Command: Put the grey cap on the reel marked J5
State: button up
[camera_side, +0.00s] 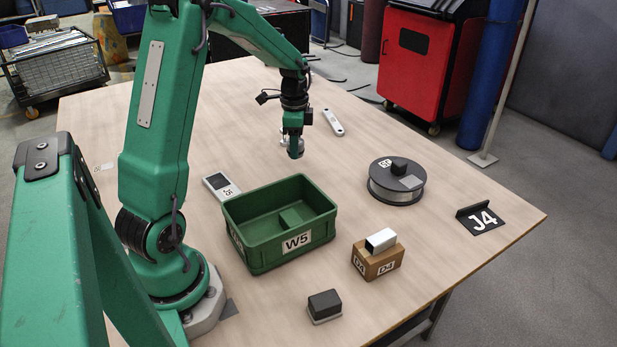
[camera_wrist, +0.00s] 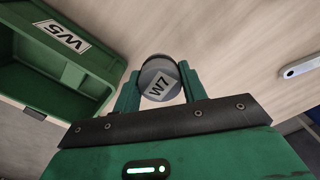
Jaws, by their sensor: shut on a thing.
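My gripper (camera_side: 293,143) is above the table behind the green bin. A small dark block shows on top of the reel. Its small white label is turned and I cannot read it surely.
A green bin (camera_side: 264,256) marked W5 holds a green block. The table between gripper and reel is clear.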

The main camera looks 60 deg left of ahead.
jog(key=w+d+r+m, duration=0.15)
jog(key=w+d, duration=0.25)
jog(key=d, duration=0.5)
jog(key=w+d+r, duration=0.3)
jog(key=w+d, duration=0.1)
jog(key=d, duration=0.4)
jog(key=w+d+r+m, duration=0.15)
jog(key=w+d, duration=0.25)
jog(key=d, duration=0.5)
send_over(381, 179)
jog(key=shift+n, duration=0.4)
notch_tip(381, 179, down, 6)
jog(key=shift+f, duration=2.25)
jog(key=shift+f, duration=0.1)
jog(key=o, duration=1)
